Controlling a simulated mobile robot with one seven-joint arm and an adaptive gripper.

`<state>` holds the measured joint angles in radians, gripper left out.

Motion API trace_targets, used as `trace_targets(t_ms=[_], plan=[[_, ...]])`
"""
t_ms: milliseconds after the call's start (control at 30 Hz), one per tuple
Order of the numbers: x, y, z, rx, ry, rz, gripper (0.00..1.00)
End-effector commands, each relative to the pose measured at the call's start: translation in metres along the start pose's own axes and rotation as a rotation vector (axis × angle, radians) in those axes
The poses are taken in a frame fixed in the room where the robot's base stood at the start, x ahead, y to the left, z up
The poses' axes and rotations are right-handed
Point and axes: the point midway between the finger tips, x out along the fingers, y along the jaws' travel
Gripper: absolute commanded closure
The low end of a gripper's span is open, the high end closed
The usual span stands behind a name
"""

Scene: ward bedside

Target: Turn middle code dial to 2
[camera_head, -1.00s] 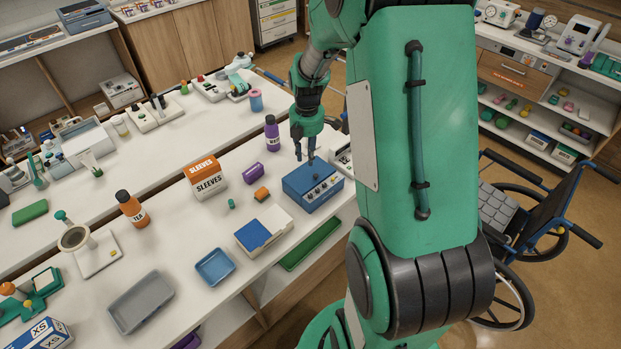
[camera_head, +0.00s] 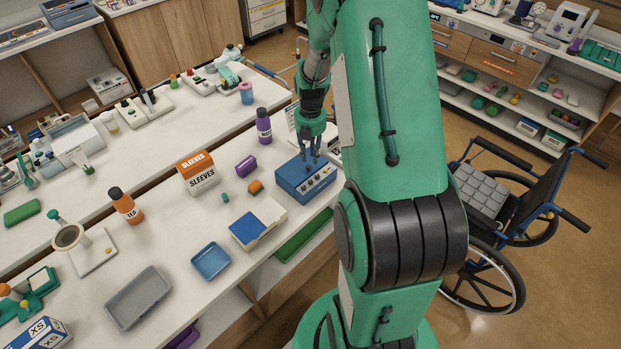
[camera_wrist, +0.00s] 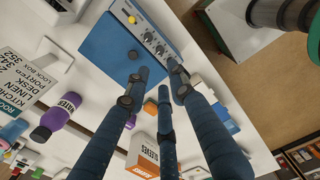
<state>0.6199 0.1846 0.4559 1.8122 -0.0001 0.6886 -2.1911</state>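A blue box (camera_head: 290,178) with a grey front panel of small dark dials stands near the bench's right edge. In the wrist view, the blue box (camera_wrist: 108,48) shows a row of dials (camera_wrist: 150,38) on its grey panel. My gripper (camera_head: 312,156) points down at the box's upper side. In the wrist view, its three fingers (camera_wrist: 160,84) are apart with nothing between them. I cannot tell which number any dial shows, or whether a fingertip touches the box.
A printed card (camera_wrist: 22,75) stands beside the box. A purple bottle (camera_head: 264,127) and purple block (camera_head: 246,164) are behind and left. An orange block (camera_head: 255,186), sleeves box (camera_head: 198,172) and blue-white box (camera_head: 257,224) are nearby. A wheelchair (camera_head: 505,205) is on the floor at right.

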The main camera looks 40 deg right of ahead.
Motion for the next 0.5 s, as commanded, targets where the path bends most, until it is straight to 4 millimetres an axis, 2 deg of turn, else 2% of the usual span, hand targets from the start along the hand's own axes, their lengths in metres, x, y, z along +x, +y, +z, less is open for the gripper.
trace_targets(t_ms=[267, 500], plan=[[0.034, -0.001, -0.001, 0.000, 0.002, -0.003, 0.76], [0.073, -0.001, -0.001, 0.000, 0.002, -0.003, 0.76]])
